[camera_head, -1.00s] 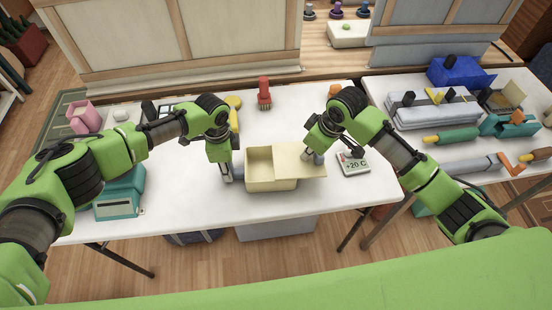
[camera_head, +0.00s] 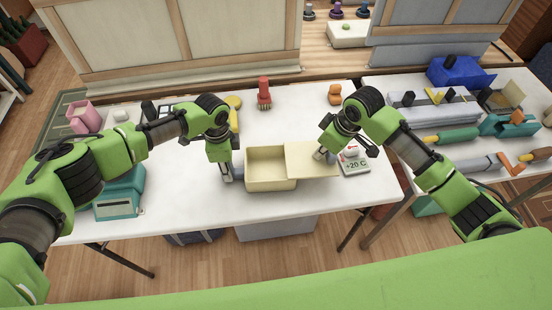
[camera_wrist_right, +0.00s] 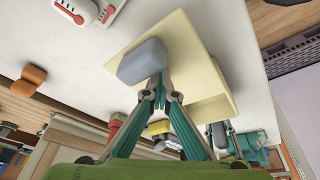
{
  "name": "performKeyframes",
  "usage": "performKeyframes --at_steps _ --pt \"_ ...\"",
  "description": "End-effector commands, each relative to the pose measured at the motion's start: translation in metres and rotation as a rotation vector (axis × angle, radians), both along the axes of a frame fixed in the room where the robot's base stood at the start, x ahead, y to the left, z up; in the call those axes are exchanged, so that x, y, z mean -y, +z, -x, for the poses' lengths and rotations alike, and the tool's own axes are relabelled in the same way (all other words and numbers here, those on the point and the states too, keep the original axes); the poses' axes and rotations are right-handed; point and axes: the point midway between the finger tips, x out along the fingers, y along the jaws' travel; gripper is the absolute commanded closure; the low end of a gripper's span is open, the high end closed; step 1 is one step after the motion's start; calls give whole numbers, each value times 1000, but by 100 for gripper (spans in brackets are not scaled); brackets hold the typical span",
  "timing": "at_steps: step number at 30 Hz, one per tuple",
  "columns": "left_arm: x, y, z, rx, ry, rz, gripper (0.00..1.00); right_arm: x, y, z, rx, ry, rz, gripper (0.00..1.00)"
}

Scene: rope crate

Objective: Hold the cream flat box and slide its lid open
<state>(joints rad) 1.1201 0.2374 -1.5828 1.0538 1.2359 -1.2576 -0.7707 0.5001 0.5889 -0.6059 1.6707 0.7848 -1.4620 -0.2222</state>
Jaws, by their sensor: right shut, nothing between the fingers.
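The cream flat box (camera_head: 270,183) stands on the white table, its left part open and its inside showing empty. Its cream lid (camera_head: 305,166) is slid to the right and overhangs the box's right side; it also fills the middle of the right wrist view (camera_wrist_right: 203,62). My right gripper (camera_head: 319,156) is shut with nothing between its fingers, its tips at the lid's top near the right end. In the right wrist view its fingertips (camera_wrist_right: 150,70) lie over the lid. My left gripper (camera_head: 228,176) is at the box's left wall; its finger gap is hidden.
A white thermometer display (camera_head: 354,161) stands just right of the lid. A red brush-like item (camera_head: 264,93) and an orange item (camera_head: 335,94) stand behind. A teal device (camera_head: 120,192) is at the left. The table in front of the box is clear.

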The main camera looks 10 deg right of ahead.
Motion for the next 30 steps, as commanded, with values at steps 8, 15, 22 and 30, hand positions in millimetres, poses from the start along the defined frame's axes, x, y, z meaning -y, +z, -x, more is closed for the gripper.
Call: performKeyframes --at_steps 8,15,22,30 --pt "-2 -2 0 -2 3 -3 100 -2 -3 6 -18 3 2 100" --pt "-2 -2 1 -2 2 -4 100 -3 12 3 -10 3 -1 100" --pt "-2 -2 1 -2 1 -4 100 -3 26 2 -4 2 -2 100" --pt "-2 -2 1 -2 0 -4 100 -3 35 1 -4 1 -3 100"
